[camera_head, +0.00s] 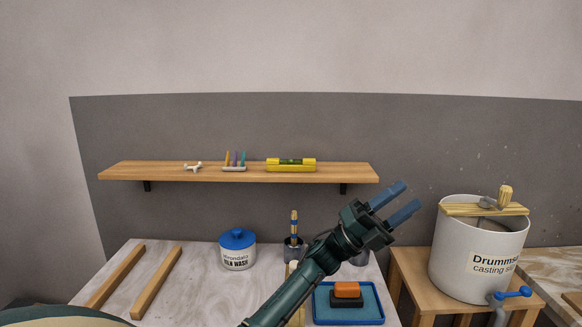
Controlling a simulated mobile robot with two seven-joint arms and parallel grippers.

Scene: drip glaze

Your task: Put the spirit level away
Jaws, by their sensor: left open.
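The yellow spirit level (291,167) with a green vial lies lengthwise on the wooden wall shelf (180,173), right of its middle. My left gripper (409,195) shows with two blue fingers spread apart and nothing between them. In the picture it is right of and lower than the spirit level, just past the shelf's right end, and apart from the level. My right gripper is not in view.
Below are a blue-lidded jar (237,251), two wooden strips, and a blue tray (373,308) holding an orange-topped block. A white drum (455,250) stands right.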

